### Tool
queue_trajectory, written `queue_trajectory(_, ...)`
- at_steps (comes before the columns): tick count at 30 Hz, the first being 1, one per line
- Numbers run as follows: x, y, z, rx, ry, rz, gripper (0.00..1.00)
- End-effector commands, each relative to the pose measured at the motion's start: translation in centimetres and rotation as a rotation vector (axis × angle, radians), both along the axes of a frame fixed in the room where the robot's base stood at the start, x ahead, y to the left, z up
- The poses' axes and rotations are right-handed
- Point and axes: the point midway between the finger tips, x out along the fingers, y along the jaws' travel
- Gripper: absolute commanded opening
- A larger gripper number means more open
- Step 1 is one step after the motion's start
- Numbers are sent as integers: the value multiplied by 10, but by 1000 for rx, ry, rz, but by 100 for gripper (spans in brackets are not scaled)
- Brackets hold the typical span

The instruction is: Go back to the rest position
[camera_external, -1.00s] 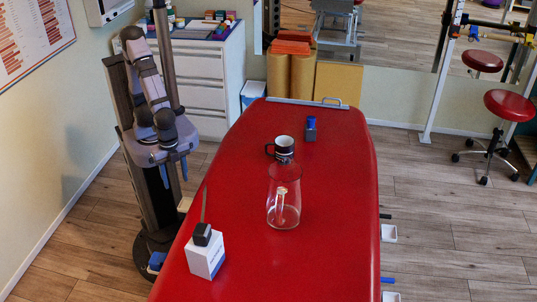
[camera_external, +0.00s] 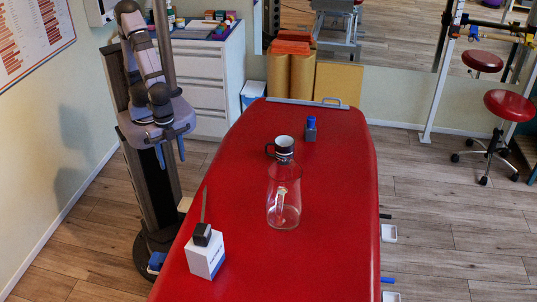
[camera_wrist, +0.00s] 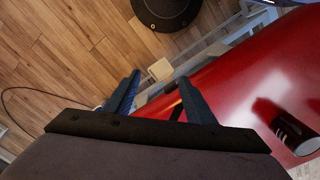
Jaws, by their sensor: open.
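My gripper (camera_external: 170,153) is open and empty. It hangs at the left of the red treatment table, with its blue fingers pointing down, in the external view. In the wrist view its two fingers (camera_wrist: 160,98) stand apart with floor and table edge behind them. My gripper touches nothing that I can see. The red table (camera_external: 330,215) fills the middle of the external view; its edge and red top (camera_wrist: 250,75) show in the wrist view.
A white drawer cabinet (camera_external: 212,85) stands behind my arm.

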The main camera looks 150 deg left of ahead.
Motion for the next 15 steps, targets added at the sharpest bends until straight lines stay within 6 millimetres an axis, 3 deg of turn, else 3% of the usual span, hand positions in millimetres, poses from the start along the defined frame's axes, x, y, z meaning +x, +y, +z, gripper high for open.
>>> queue_trajectory(1,0,0,31,0,0,1,50)
queue_trajectory(6,0,0,75,0,0,2,50)
queue_trajectory(10,0,0,96,0,0,2,50)
queue_trajectory(15,0,0,105,-1,0,2,50)
